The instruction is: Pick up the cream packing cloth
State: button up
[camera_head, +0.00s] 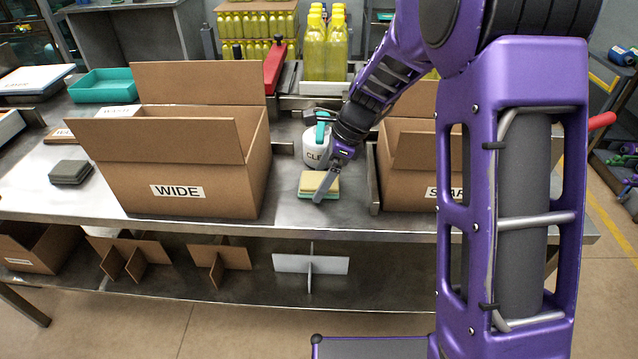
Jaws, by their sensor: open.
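The cream cloth (308,182) lies folded flat on a green cloth or pad (304,196) on the metal table, in the gap between two cardboard boxes. My gripper (322,194) points down at the cloth from the upper right, and one finger covers part of it. The jaws are open. The second finger does not show clearly, and I cannot tell whether the finger touches the cloth.
The open box marked WIDE (180,192) stands left of the cloth. Another open box (408,185) stands right, partly behind my arm. A white tub (311,152) stands just behind the cloth. Bare table (292,216) lies in front.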

jog(key=c, duration=1.2)
jog(key=shift+r, duration=0.1)
jog(key=shift+r, duration=0.9)
jog(key=s, duration=1.2)
jog(key=s+p, duration=0.1)
jog(key=s, duration=0.5)
jog(key=shift+a, duration=0.3)
